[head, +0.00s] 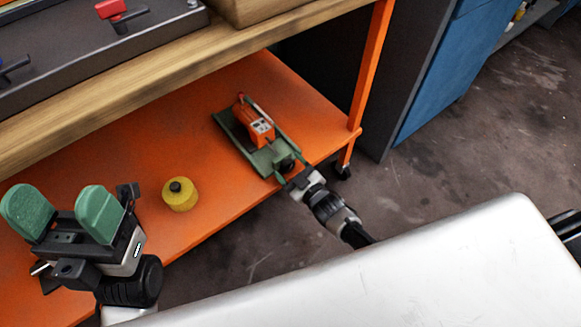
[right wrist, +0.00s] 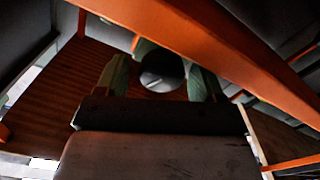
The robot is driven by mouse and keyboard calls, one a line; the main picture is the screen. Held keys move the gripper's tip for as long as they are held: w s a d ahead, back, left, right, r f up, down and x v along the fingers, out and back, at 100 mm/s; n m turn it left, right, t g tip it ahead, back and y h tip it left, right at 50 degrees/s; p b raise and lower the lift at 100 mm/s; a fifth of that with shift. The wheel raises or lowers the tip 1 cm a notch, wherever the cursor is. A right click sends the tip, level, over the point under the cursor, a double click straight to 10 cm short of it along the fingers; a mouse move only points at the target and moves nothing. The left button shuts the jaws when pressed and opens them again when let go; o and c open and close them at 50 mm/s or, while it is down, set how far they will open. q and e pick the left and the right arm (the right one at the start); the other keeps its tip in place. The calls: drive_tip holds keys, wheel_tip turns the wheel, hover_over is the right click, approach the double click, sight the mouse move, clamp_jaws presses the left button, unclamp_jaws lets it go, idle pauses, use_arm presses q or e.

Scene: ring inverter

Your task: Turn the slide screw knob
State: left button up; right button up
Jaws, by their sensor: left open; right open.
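In the head view, a device with an orange body and a green base (head: 262,158) sits on the orange shelf. A dark round knob (head: 287,164) is at its near end. My right gripper (head: 291,173) is at this end, open, with its fingers pointing towards the knob. In the right wrist view, the round dark knob (right wrist: 162,70) shows between the two green fingers (right wrist: 160,82), with gaps at its sides; contact cannot be made out. My left gripper (head: 61,211) is open and empty at the lower left of the head view, its green pads wide apart.
A yellow cylinder with a black top (head: 180,194) stands on the orange shelf (head: 120,170) left of the device. A wooden worktop (head: 150,75) runs above the shelf. An orange post (head: 370,65) rises at the shelf's right end. A blue cabinet (head: 440,75) stands beyond.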

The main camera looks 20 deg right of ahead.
drive_tip(key=shift+s+f, duration=0.15)
drive_tip(key=shift+f, duration=0.1)
